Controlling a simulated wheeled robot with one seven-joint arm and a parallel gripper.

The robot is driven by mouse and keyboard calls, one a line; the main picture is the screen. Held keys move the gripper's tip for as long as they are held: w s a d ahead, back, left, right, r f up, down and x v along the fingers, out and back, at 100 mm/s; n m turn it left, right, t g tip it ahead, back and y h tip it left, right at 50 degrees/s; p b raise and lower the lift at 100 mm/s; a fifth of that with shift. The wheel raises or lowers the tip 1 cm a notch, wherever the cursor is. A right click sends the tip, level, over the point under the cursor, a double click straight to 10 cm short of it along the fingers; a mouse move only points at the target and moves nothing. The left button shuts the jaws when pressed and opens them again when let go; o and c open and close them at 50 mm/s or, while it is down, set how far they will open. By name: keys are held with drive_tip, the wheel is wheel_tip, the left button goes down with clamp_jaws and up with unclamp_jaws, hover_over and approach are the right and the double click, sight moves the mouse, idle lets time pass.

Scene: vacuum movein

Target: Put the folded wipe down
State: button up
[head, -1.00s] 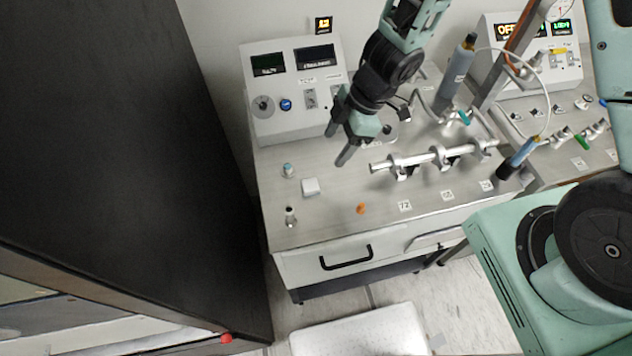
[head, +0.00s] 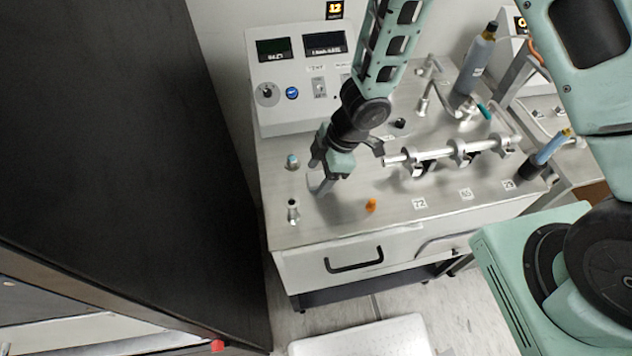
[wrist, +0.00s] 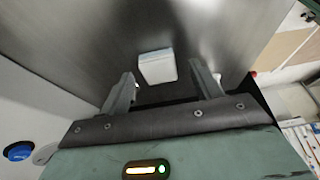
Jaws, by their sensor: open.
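The folded wipe (wrist: 157,67) is a small white square pad lying on the grey metal bench top (head: 330,222). In the wrist view it sits between and slightly beyond my two fingertips, with a gap on each side. In the head view my gripper (head: 321,178) is low over the bench at the wipe's spot and mostly hides it. My gripper is open in the wrist view (wrist: 161,80), its fingers apart and holding nothing.
A small metal fitting (head: 292,212) and a blue-topped one (head: 292,161) stand left of my gripper. An orange piece (head: 371,205) lies to the right. A clamped metal rod (head: 440,154) runs further right. A control box (head: 300,85) stands behind.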

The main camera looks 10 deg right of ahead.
sight(319, 178)
drive_tip(key=shift+a+f, duration=0.1)
drive_tip(key=shift+f, duration=0.1)
drive_tip(key=c, duration=1.1)
drive_tip(key=shift+r, duration=0.1)
wheel_tip(319, 178, up, 10)
drive_tip(key=p, duration=0.6)
